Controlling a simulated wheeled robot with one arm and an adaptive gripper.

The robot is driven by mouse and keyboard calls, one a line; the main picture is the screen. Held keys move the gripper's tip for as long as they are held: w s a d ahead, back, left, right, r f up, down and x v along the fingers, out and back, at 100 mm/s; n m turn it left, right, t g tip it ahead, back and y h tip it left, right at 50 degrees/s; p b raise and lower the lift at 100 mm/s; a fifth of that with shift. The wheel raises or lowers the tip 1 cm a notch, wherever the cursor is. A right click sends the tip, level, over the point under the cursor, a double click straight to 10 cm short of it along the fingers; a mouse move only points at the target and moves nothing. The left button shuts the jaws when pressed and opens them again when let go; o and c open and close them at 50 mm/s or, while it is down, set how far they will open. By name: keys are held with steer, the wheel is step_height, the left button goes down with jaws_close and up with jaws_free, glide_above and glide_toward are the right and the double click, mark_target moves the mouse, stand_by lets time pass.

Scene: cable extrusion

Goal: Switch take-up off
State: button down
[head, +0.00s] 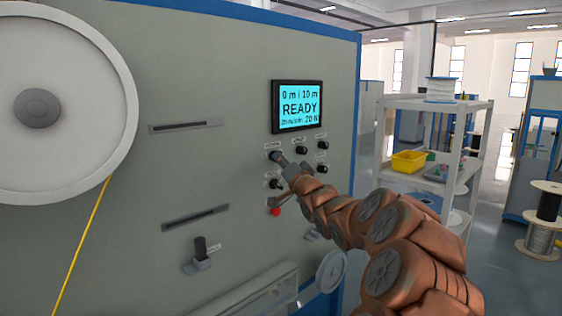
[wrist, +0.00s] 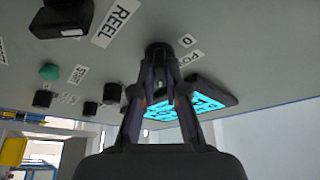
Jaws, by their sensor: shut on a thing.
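The control panel on the grey machine front has several small black knobs with labels. My gripper (head: 284,162) reaches in from the right and is shut on the upper-left black knob (head: 275,155), below the screen's left corner. In the wrist view my gripper (wrist: 160,88) has both fingertips closed around this knob (wrist: 158,52). A label marked "0" and another that seems to begin with "PO" are beside it. No take-up label can be read. The screen (head: 298,107) shows "0 m / 10 m" and "READY".
Other knobs (head: 301,150) sit right of my gripper, and a red button (head: 275,211) is below it. A large white reel (head: 90,130) with yellow cable (head: 80,245) is at left. A shelf with a yellow bin (head: 409,161) stands at right.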

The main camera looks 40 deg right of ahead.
steer(key=shift+d+f+n, duration=0.1)
steer(key=shift+n, duration=0.3)
steer(key=shift+d+n+y+b, duration=0.15)
steer(key=shift+n+y+b, duration=1.4)
steer(key=shift+n, duration=2.55)
steer(key=shift+d+n+y+b, duration=0.1)
steer(key=shift+n+y+b, duration=0.6)
steer(key=shift+n+y, duration=2.6)
steer(key=shift+d+n+y+b, duration=0.15)
steer(key=shift+n+y+b, duration=1)
steer(key=shift+n, duration=3.75)
steer(key=c, duration=1.2)
jaws_free()
